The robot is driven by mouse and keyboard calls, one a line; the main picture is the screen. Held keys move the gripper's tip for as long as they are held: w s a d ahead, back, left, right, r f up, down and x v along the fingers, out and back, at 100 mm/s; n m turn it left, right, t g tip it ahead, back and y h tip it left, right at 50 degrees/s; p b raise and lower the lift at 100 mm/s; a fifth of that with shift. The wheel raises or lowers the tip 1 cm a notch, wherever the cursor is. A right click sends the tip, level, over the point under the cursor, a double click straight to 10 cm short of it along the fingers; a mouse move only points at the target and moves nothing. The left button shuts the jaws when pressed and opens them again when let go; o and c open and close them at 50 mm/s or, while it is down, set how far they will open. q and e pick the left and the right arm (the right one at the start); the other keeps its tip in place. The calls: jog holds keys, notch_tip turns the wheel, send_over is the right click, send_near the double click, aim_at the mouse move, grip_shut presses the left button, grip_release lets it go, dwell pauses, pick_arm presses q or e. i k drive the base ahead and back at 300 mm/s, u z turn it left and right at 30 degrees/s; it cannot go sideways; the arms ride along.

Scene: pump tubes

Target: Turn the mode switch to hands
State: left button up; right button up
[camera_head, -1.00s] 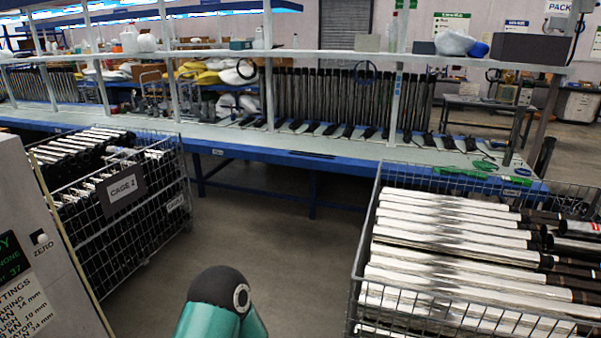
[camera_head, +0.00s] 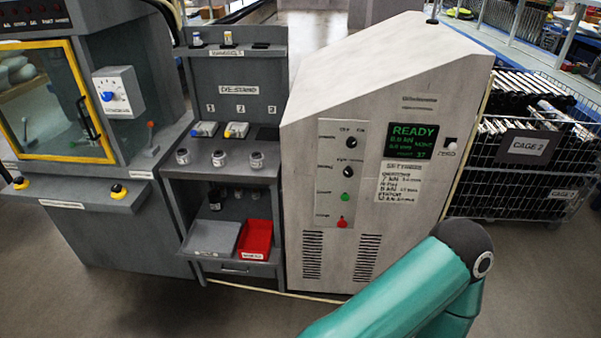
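The mode switch cannot be singled out for certain, as the small labels are unreadable. A grey cabinet (camera_head: 300,170) carries a narrow control panel (camera_head: 328,205) with an upper black knob (camera_head: 351,141), a lower black knob (camera_head: 347,172), a green button (camera_head: 347,198) and a red button (camera_head: 342,222). A blue dial (camera_head: 107,96) sits on a white box on the machine at the left. Neither gripper is in view. A teal link of my arm crosses the lower right, in front of the cabinet's lower right corner, below the panel.
A green READY display (camera_head: 411,141) is beside the panel. A die stand (camera_head: 238,98) with a grey tray (camera_head: 211,236) and a red tray (camera_head: 255,240) stands left of the cabinet. A wire cage (camera_head: 520,180) of tubes stands right. Floor in front is clear.

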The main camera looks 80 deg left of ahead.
aim_at(348, 172)
jog(key=u, duration=0.25)
jog(key=i, duration=0.25)
jog(key=u, duration=2.7)
jog(key=k, duration=0.5)
jog(key=u, duration=0.35)
jog(key=i, duration=1.55)
jog(key=z, duration=0.4)
